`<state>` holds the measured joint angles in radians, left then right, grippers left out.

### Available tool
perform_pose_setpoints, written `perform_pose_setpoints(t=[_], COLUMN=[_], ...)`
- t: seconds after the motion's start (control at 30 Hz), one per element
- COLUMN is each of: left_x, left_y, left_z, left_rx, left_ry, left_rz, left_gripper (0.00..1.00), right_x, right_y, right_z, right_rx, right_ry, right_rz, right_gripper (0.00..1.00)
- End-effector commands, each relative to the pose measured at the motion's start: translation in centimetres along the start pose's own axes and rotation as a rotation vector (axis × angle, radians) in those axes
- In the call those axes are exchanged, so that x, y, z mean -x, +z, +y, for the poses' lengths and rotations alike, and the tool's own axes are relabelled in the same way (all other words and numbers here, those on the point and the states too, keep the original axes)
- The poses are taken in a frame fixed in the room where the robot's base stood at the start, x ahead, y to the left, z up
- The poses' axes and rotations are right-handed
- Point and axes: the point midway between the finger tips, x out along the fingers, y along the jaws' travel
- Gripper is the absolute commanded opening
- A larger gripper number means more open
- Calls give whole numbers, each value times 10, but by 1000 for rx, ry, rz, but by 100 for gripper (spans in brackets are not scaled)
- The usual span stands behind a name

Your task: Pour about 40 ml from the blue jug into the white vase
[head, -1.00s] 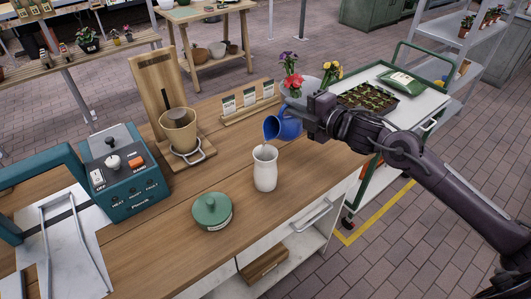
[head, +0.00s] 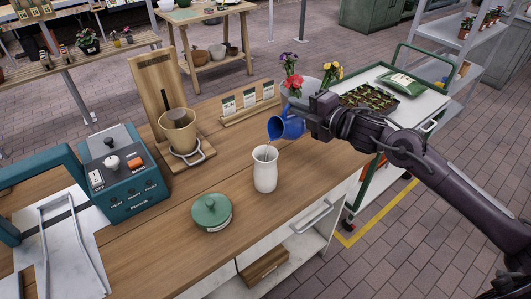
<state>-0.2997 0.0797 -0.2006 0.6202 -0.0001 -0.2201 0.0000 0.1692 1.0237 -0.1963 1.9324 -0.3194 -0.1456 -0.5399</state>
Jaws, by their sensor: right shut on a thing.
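The blue jug (head: 290,127) is held in my right gripper (head: 318,116), above and just right of the white vase. It is tilted strongly to the left, its mouth toward the vase. A thin, pale stream runs down from the jug's lip into the vase's opening. The white vase (head: 265,172) stands upright on the wooden bench. The level inside the vase is hidden. My right gripper is shut on the jug, and its fingertips are partly hidden. My left gripper is not in view.
A green lidded pot (head: 211,212) stands on the bench (head: 165,235) left of the vase. A wooden stand with a tan cup (head: 178,131) and a teal sealer machine (head: 125,170) are farther left. Seed packets (head: 248,100) and potted flowers (head: 292,85) stand behind the jug.

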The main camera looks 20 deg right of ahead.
Motion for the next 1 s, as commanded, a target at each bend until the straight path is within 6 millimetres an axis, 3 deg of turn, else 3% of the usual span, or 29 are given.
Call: perform_pose_setpoints(t=[0.47,0.6,0.63,0.67,0.73,1.0], left_x=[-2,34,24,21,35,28], left_y=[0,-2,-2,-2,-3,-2], left_z=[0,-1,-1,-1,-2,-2], left_rx=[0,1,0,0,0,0], left_ry=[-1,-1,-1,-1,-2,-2], left_rz=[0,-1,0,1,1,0], left_gripper=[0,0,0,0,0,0], right_x=[0,7,5,5,7,6], right_y=[-2,23,26,30,38,44], right_z=[1,17,-5,-15,-4,-17], right_rx=[37,-218,-306,-381,-481,-563], right_ry=[1,24,28,37,52,58], right_rz=[-7,30,44,57,78,93], right_gripper=[0,0,0,0,0,0])
